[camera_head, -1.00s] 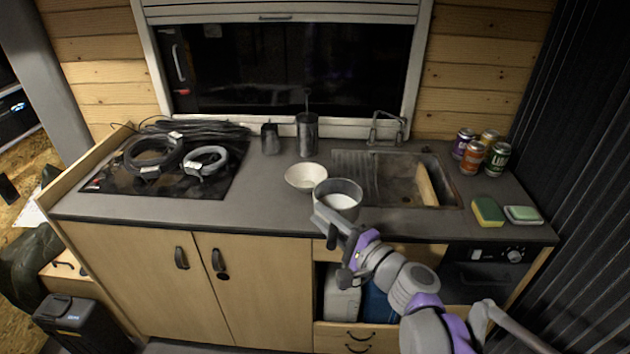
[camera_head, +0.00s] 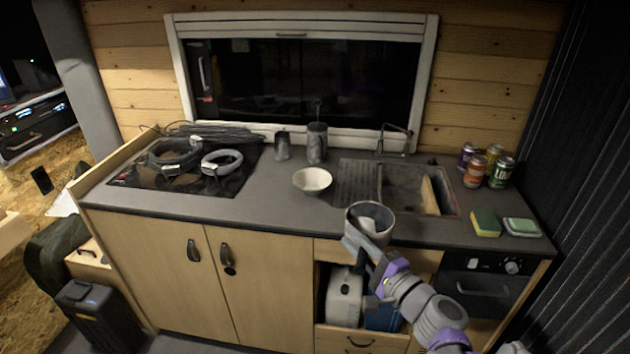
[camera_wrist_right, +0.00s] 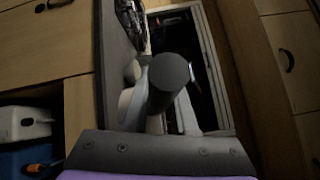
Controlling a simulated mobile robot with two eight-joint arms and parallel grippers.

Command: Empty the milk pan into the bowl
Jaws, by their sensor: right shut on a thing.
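The white bowl (camera_head: 312,180) stands upright on the counter between the hob and the sink. The grey milk pan (camera_head: 370,222) is at the counter's front edge, to the right of the bowl and nearer me, apart from it. Something white shows inside the pan. My right gripper (camera_head: 358,243) is shut on the pan on its near side, and the grip itself is hard to make out. In the right wrist view a dark round-ended cylinder (camera_wrist_right: 168,72) stands out in front of the gripper, hiding part of the scene. My left gripper is not in view.
The sink (camera_head: 410,190) lies behind the pan. A sponge (camera_head: 486,222), a green-topped dish (camera_head: 522,227) and several cans (camera_head: 487,165) are at the right. The hob (camera_head: 185,172) with coiled cables is at the left. A dark canister (camera_head: 317,142) stands behind the bowl.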

